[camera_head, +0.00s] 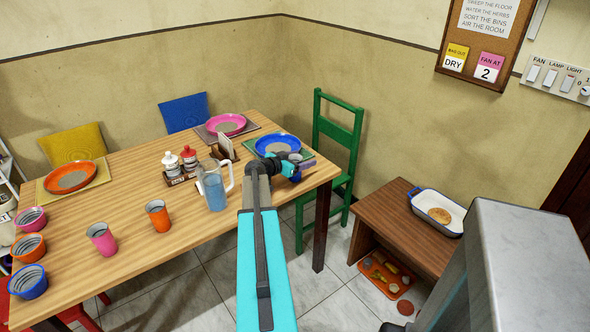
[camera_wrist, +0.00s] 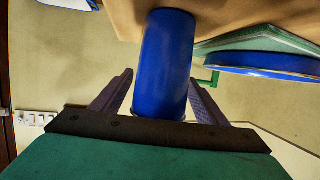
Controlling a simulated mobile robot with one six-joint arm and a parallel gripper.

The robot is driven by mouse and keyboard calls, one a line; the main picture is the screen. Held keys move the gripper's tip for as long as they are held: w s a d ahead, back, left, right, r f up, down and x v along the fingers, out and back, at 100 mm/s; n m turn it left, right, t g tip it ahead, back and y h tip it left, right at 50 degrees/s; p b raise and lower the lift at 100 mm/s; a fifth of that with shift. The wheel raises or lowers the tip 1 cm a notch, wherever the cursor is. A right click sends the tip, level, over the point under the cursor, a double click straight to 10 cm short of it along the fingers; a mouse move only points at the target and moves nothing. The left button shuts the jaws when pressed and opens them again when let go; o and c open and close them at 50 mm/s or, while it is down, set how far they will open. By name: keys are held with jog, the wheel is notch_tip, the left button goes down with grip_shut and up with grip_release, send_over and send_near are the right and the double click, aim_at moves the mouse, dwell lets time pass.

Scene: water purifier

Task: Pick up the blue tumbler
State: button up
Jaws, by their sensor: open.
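The blue tumbler (camera_wrist: 165,62) shows large in the wrist view, which sees the scene upside down, with the tabletop (camera_wrist: 110,12) at the top. My gripper (camera_wrist: 160,78) is open, with one purple finger on each side of the tumbler. I see a gap on the left side; whether the right finger touches is hard to tell. In the head view, my arm reaches over the right end of the wooden table (camera_head: 130,209), and my gripper (camera_head: 297,163) is beside the blue plate (camera_head: 278,145). There, my wrist hides most of the tumbler.
A glass pitcher (camera_head: 215,189) stands left of my arm, near red and white shakers (camera_head: 180,162). An orange cup (camera_head: 158,215) and a pink cup (camera_head: 101,238) stand further left. A green chair (camera_head: 338,150) stands behind the table's right end. A low bench (camera_head: 395,225) holds a baking dish.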

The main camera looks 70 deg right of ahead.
jog(key=shift+c, duration=0.4)
jog(key=c, duration=1.1)
jog(key=shift+o, duration=0.2)
jog(key=shift+r, duration=0.1)
notch_tip(320, 180, up, 10)
jog(key=b, duration=0.1)
jog(key=shift+b, duration=0.4)
